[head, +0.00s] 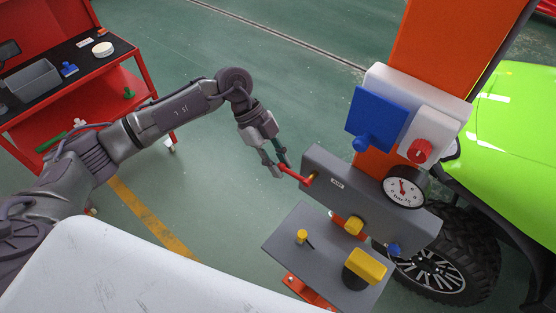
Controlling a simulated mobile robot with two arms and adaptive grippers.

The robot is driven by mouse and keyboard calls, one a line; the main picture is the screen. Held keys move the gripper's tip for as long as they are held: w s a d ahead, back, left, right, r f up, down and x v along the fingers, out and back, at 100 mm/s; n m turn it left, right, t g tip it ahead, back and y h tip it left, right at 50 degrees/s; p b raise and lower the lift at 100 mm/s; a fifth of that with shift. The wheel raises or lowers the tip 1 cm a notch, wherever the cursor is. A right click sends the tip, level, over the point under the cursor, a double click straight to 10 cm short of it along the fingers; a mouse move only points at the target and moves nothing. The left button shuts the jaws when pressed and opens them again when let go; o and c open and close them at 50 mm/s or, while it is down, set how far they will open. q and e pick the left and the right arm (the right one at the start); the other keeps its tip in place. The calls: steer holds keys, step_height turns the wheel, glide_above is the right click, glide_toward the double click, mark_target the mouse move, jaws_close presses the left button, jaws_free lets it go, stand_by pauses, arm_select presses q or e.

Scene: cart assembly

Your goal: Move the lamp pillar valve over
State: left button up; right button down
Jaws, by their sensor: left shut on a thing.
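A grey valve box (350,197) is fixed to the orange pillar (415,60). A red lever (293,175) sticks out from the left end of the box, with a small brass-coloured joint where they meet. A small white label beside it is too small to read. My left gripper (277,170) is shut on the outer end of the red lever, to the left of the box. My right gripper is not in the head view.
The box bears a pressure gauge (404,187) and yellow and blue knobs. Blue and white switch boxes sit above, and a grey plate (290,240) with yellow controls is below. A green vehicle (520,130) stands right; a red cart (140,70) stands left.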

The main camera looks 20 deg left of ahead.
arm_select(q)
steer(key=shift+f, duration=0.6)
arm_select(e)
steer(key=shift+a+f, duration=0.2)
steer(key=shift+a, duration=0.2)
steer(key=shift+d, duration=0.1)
arm_select(q)
steer(key=shift+d, duration=0.1)
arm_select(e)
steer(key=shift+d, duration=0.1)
arm_select(q)
steer(key=shift+f, duration=0.2)
steer(key=shift+b+x, duration=0.5)
steer(key=shift+x, duration=0.3)
steer(key=shift+f, duration=0.15)
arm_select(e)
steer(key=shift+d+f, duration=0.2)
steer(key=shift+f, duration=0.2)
